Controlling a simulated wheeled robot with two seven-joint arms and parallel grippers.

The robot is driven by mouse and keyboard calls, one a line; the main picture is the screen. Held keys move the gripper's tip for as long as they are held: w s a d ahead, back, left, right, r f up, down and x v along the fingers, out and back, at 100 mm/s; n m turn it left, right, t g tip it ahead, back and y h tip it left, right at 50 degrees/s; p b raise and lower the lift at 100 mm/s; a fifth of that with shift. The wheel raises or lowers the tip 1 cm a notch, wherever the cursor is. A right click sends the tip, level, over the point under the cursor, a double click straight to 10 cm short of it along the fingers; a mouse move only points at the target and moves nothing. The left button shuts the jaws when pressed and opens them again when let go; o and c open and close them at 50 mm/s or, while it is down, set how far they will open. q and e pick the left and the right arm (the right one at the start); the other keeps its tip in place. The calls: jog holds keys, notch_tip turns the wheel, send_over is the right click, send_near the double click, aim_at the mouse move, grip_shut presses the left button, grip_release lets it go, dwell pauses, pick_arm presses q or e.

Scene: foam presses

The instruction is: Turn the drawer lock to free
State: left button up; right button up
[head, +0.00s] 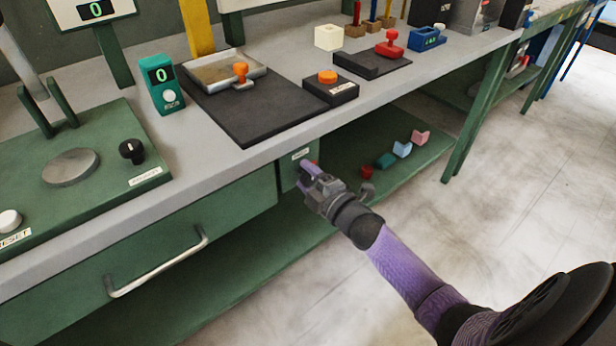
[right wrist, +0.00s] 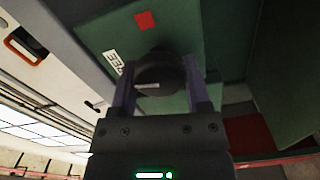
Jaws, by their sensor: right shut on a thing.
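The drawer lock is a round dark knob (right wrist: 160,75) on a green panel (head: 291,169) under the bench top, just right of the green drawer (head: 230,212). My right gripper (head: 311,172) is at this panel, and its fingers hide the knob in the head view. In the right wrist view my right gripper (right wrist: 163,95) has one finger on each side of the knob and is shut on it. A pale line marks the knob's face. A white label (right wrist: 116,62), apparently reading FREE, lies left of the knob, and a red square (right wrist: 145,21) lies above it. My left gripper is not in view.
The drawer's metal handle (head: 158,264) is left of the lock. Several small foam pieces, one pink (head: 420,137), lie on the lower shelf (head: 436,149). The bench top holds a dark mat (head: 262,118) and a teal counter (head: 162,85). The floor at right is clear.

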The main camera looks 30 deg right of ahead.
jog(key=shift+f+n, duration=0.1)
jog(key=shift+n, duration=0.4)
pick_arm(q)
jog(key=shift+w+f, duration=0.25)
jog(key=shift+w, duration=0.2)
pick_arm(e)
jog(key=shift+n, duration=0.6)
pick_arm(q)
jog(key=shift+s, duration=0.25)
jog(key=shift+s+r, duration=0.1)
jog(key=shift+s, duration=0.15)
pick_arm(e)
jog(key=o, duration=1.3)
jog(key=shift+s, duration=0.35)
pick_arm(q)
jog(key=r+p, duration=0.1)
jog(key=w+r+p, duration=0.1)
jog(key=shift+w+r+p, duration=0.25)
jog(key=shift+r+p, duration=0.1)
jog(key=shift+p, duration=0.05)
pick_arm(e)
jog(key=s, duration=0.9)
jog(key=shift+s+d, duration=0.15)
jog(key=shift+d, duration=0.2)
